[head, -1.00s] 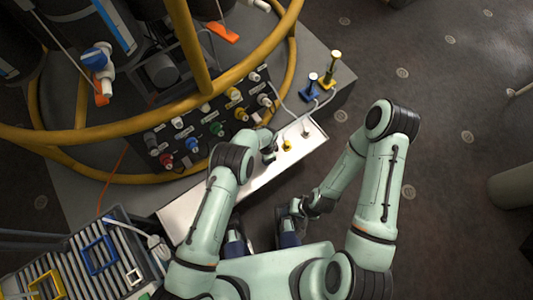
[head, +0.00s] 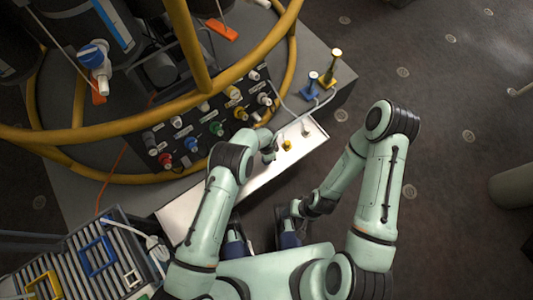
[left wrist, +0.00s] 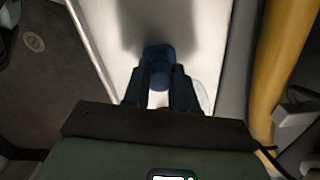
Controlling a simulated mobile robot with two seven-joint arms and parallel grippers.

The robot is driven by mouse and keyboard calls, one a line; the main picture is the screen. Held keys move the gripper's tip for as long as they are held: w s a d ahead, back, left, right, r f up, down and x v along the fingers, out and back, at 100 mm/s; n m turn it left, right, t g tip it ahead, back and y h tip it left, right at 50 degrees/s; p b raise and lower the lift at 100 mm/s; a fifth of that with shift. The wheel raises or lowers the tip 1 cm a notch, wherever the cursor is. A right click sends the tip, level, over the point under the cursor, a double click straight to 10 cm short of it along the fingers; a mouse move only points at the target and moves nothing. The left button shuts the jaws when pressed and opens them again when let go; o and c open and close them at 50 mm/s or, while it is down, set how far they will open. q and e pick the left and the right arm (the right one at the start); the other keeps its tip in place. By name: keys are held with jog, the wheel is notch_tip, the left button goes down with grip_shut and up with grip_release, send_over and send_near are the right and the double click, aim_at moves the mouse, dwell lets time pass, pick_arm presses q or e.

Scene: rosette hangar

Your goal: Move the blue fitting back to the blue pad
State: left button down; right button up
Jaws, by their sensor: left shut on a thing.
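In the left wrist view my left gripper (left wrist: 160,88) is shut on the blue fitting (left wrist: 159,54), which sits between the fingertips over the white bench top (left wrist: 110,25). I cannot tell whether the fitting touches the bench. In the head view my left gripper (head: 269,155) is over the white bench, left of a small yellow piece (head: 287,146), and mostly hides the fitting. I cannot make out a blue pad under it. My right gripper (head: 290,209) is low, in front of the bench; its fingers are too small to read.
A panel of coloured connectors (head: 205,125) stands behind the bench, with a yellow rail (head: 110,132) around it. Blue (head: 310,92) and yellow (head: 330,80) posts stand at the back right. A slatted tray (head: 75,268) with blue and yellow frames is lower left.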

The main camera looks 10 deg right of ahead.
jog(key=shift+f, duration=0.2)
dwell(0.6)
pick_arm(q)
jog(key=c, duration=0.8)
grip_release()
notch_tip(320, 180, up, 13)
jog(key=shift+r+p, duration=0.15)
jog(key=shift+p, duration=0.8)
pick_arm(e)
jog(key=shift+s+r, duration=0.5)
jog(key=shift+r, duration=0.4)
pick_arm(q)
jog(key=shift+a, duration=0.1)
